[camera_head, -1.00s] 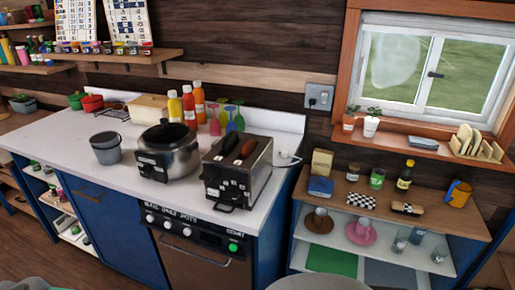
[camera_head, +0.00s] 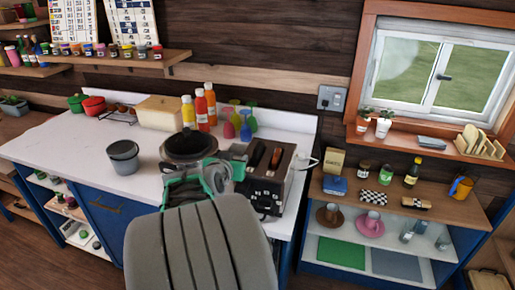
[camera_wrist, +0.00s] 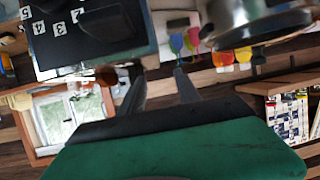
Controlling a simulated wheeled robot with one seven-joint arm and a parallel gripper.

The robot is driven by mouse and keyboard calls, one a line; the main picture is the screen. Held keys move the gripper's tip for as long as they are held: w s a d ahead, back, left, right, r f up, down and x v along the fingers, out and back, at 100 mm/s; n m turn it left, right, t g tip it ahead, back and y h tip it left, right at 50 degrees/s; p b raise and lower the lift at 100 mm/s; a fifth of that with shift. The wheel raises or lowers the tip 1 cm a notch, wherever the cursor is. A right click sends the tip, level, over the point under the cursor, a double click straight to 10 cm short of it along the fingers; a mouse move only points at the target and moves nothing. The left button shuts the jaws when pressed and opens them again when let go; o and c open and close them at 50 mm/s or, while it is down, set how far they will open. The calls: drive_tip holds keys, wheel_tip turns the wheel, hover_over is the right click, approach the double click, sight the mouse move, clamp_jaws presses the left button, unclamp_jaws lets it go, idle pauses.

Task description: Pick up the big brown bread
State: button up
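Two brown bread pieces stand in the slots of the black and silver toaster (camera_head: 268,190) on the white counter. The left bread piece (camera_head: 257,156) and the right bread piece (camera_head: 277,157) show only their tops; I cannot tell which is bigger. My gripper (camera_wrist: 163,88) is open and empty, its two grey fingers apart in the wrist view. In the head view my green and grey arm end is in front of the toaster's left side and the pot.
A dark-lidded pot (camera_head: 190,147) stands close left of the toaster, partly hidden by my arm. A grey bucket (camera_head: 123,158) is farther left. Sauce bottles (camera_head: 200,108) and coloured glasses (camera_head: 240,120) stand behind. A lower shelf unit (camera_head: 400,198) is at the right.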

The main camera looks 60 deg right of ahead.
sight(257, 147)
drive_tip(key=shift+m+g+h, duration=0.5)
drive_tip(key=shift+h, duration=0.1)
drive_tip(key=s+d, duration=0.1)
drive_tip(key=s+d+r, duration=0.1)
drive_tip(key=s+d, duration=0.1)
drive_tip(key=s, duration=0.1)
drive_tip(key=shift+d+r, duration=0.1)
drive_tip(key=shift+r, duration=0.15)
drive_tip(key=p+x, duration=0.3)
drive_tip(key=x, duration=0.4)
drive_tip(key=shift+w+d, duration=0.15)
drive_tip(key=shift+d, duration=0.25)
drive_tip(key=shift+a, duration=0.1)
clamp_jaws()
